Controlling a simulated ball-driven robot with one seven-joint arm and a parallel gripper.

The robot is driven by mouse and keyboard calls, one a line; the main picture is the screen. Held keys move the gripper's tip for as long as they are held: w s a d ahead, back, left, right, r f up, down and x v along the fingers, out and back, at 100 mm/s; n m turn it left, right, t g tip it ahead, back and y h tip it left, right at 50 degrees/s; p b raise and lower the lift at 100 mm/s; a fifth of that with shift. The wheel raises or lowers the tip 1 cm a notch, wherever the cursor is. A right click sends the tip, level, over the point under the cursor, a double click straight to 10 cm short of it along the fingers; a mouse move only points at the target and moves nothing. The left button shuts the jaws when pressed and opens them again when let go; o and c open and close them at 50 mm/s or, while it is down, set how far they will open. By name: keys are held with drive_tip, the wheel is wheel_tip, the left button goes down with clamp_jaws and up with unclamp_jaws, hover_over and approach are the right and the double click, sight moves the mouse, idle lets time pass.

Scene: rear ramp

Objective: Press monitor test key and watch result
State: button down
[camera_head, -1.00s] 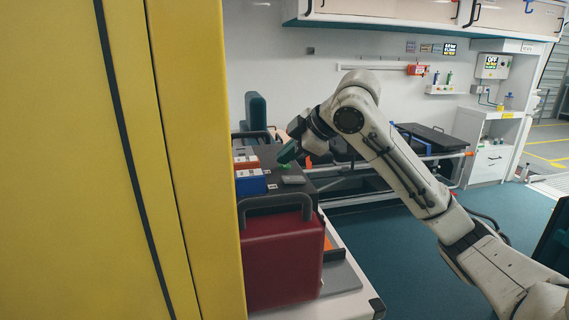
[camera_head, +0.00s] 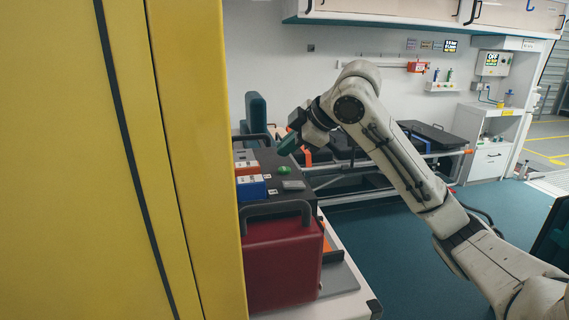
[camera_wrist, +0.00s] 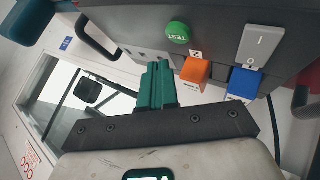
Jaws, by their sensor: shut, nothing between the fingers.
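The green round key marked TEST (camera_wrist: 178,32) sits on a dark case (camera_wrist: 225,20) in the wrist view. It also shows in the head view (camera_head: 283,170) on the case top. My gripper (camera_wrist: 157,68) has its teal fingers shut together with nothing between them. In the head view my gripper (camera_head: 288,146) is above the case, near the key. The fingertips look apart from the key. An orange block (camera_wrist: 196,70), a blue block (camera_wrist: 242,83) and a grey switch (camera_wrist: 262,45) are beside the key. I cannot make out any result display on the case.
A red case with a dark handle (camera_head: 283,262) stands in front of the dark case on a white-edged counter. A yellow wall (camera_head: 90,160) fills the left. A stretcher (camera_head: 435,135) stands behind my arm. The teal floor (camera_head: 370,245) is open.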

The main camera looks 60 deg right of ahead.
sight(288, 170)
drive_tip(key=shift+r+p, duration=1.2)
drive_tip(key=shift+r, duration=0.6)
drive_tip(key=shift+f, duration=0.1)
